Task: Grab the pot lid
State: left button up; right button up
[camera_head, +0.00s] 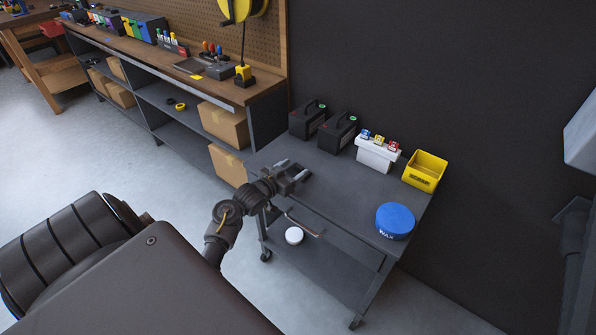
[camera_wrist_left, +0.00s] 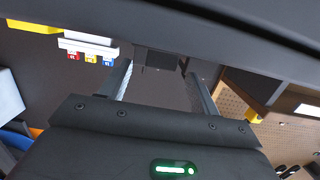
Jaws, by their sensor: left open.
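A round blue disc marked WAX (camera_head: 395,221) lies on the right front part of the grey cart top (camera_head: 345,190). It looks like a lid or a lidded pot; I cannot tell which. My left gripper (camera_head: 298,173) is over the left end of the cart top, well to the left of the blue disc. Its two fingers are apart with nothing between them, as the left wrist view (camera_wrist_left: 160,85) also shows. A small white round object (camera_head: 294,236) sits on the cart's lower shelf. My right gripper is out of view.
Two black cases with handles (camera_head: 308,119) (camera_head: 339,132), a white holder with coloured tops (camera_head: 377,154) and a yellow bin (camera_head: 425,171) line the cart's back edge. A workbench (camera_head: 190,70) stands behind left. The cart's middle is clear.

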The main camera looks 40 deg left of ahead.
aim_at(299, 166)
pick_arm(q)
jog(key=w, duration=0.2)
jog(key=w+f, duration=0.1)
jog(key=w, duration=0.2)
jog(key=shift+c, duration=1)
jog(key=c, duration=0.9)
jog(key=shift+o, duration=0.2)
